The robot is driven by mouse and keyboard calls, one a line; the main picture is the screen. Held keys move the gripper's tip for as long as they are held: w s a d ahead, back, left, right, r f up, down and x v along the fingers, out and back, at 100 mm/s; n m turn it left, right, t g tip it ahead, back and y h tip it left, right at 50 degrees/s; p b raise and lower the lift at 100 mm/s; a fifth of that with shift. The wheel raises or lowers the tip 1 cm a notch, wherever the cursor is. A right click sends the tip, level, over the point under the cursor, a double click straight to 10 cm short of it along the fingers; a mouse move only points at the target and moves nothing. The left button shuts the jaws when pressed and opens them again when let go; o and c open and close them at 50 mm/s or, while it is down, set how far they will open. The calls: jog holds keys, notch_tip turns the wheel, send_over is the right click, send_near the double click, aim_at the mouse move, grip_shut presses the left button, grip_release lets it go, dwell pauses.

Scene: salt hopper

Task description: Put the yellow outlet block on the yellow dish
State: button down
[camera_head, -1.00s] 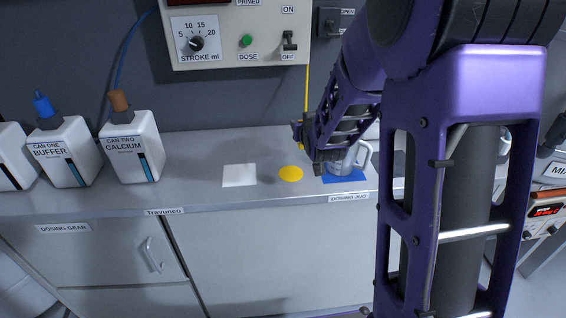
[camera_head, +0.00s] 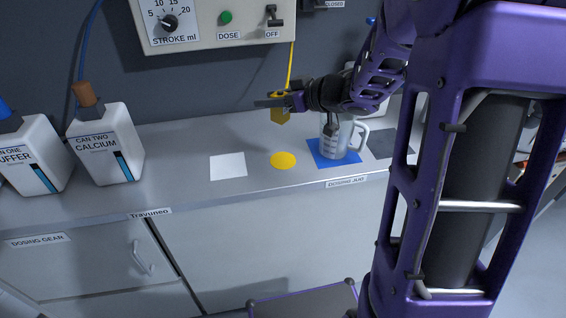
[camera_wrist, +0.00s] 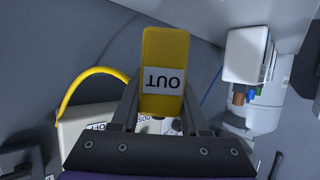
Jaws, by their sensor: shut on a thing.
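The yellow outlet block (camera_wrist: 165,50) with an "OUT" label is held between the fingers of my gripper (camera_wrist: 165,112) in the wrist view. In the head view the gripper (camera_head: 279,99) is shut on the block (camera_head: 280,115), up off the counter and in front of the wall. The block is joined to a yellow hose (camera_head: 291,66), which curves at the left in the wrist view. The yellow dish (camera_head: 283,160) is a flat round disc on the counter, with nothing seen on it. The block appears above and behind the dish.
A glass jug (camera_head: 338,138) stands on a blue mat (camera_head: 325,163) right of the dish. A white square (camera_head: 228,166) lies left of it. The calcium can (camera_head: 106,145) and buffer can (camera_head: 32,158) stand farther left. The pump panel (camera_head: 215,22) is on the wall behind.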

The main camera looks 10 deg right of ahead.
jog(key=shift+s+f+n+g+b, duration=0.3)
jog(key=shift+s+f+n+g, duration=0.1)
jog(key=shift+s+f, duration=0.55)
notch_tip(320, 180, down, 5)
jog(key=shift+w+r+b, duration=0.1)
jog(key=shift+r+b, duration=0.05)
jog(key=shift+b, duration=0.65)
jog(key=shift+y, duration=0.3)
jog(key=shift+f+b, duration=0.65)
jog(key=shift+f, duration=1.5)
jog(key=shift+f, duration=0.1)
jog(key=shift+f, duration=0.2)
jog(key=shift+c, duration=2)
grip_release()
jog(key=shift+r, duration=0.1)
